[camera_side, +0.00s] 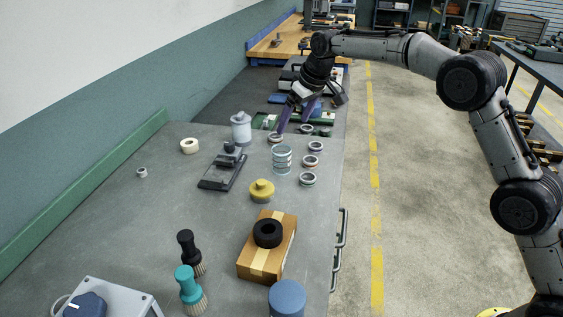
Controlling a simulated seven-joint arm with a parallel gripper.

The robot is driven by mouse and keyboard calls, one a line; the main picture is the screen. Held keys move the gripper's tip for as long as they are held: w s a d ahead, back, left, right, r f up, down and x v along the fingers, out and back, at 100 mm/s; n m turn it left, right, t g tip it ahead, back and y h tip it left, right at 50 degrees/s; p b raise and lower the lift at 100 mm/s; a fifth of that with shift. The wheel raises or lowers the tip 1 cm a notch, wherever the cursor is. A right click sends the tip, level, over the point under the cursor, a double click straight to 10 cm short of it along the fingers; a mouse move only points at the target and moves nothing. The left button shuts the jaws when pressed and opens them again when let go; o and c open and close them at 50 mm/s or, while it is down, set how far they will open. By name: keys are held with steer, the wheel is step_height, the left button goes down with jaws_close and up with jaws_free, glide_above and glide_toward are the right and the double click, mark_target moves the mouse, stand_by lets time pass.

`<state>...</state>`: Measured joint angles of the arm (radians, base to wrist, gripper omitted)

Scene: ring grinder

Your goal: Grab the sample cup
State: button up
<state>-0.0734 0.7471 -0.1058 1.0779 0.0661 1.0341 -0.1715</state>
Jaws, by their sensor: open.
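Several small, round, shallow cups or rings stand at the right side of the grey bench; I cannot tell which is the sample cup. One sits by my left fingertip (275,138). The others form a rough line: a far cup (306,129), a second cup (314,147), a third cup (309,161) and a near cup (307,180). My gripper (292,127) points down with its purple fingers apart. Its left finger is over or beside the left cup; contact cannot be told. Nothing shows between the fingers.
A pale striped can (282,160) stands just in front of the gripper. A white bottle (241,128) and a dark device (225,169) are to the left. A yellow lidded item (261,191) and a cardboard box (285,240) are nearer. The left bench area is mostly clear.

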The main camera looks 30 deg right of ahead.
mark_target(282, 148)
steer(key=x, duration=1.2)
steer(key=shift+w+a+f, duration=0.1)
steer(key=shift+w, duration=0.1)
steer(key=c, duration=1.4)
steer(key=shift+c, duration=0.2)
